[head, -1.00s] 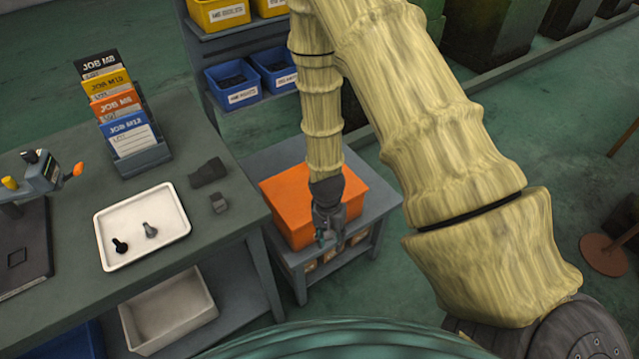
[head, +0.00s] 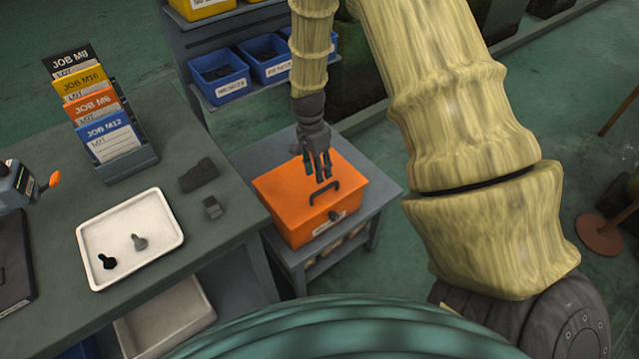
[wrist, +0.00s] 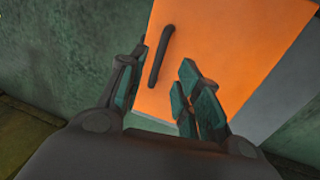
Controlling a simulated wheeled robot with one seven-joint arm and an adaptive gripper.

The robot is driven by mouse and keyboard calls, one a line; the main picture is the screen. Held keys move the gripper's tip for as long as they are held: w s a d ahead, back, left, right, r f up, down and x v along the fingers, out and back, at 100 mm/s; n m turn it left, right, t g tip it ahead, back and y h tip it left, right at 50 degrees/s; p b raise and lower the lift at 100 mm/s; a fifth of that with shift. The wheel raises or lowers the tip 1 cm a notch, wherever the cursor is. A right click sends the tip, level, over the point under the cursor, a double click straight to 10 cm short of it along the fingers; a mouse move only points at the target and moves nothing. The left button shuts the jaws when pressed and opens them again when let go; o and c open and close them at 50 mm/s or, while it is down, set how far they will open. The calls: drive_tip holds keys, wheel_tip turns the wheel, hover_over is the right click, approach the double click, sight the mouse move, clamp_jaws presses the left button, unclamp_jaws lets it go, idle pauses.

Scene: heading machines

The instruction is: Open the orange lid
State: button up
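The orange lid (head: 300,186) tops an orange box on a low grey stand in the head view, and it lies closed. A dark bar handle (head: 324,193) sits near the lid's front edge. In the wrist view the lid (wrist: 225,50) fills the upper right, and the handle (wrist: 161,57) shows beyond and between the fingertips. My gripper (head: 319,180) is above the lid with its fingers pointing down, close behind the handle in the head view. In the wrist view my gripper (wrist: 160,80) is open and empty. I cannot tell the exact gap to the handle.
A grey workbench (head: 215,240) stands left of the stand, with a white tray (head: 130,270) holding two bolts and a rack of job cards (head: 125,165). Blue bins (head: 222,88) fill a shelf behind. Green floor (head: 400,270) lies right of the stand.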

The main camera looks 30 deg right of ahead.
drive_tip(key=shift+s+f+p, duration=0.15)
drive_tip(key=shift+s+f, duration=0.05)
drive_tip(key=shift+f, duration=0.85)
drive_tip(key=shift+s+f+p, duration=0.15)
drive_tip(key=shift+s+f, duration=0.05)
drive_tip(key=shift+f, duration=0.8)
drive_tip(key=shift+s+f+p, duration=0.15)
drive_tip(key=shift+s+f, duration=0.05)
drive_tip(key=shift+f, duration=0.85)
clamp_jaws()
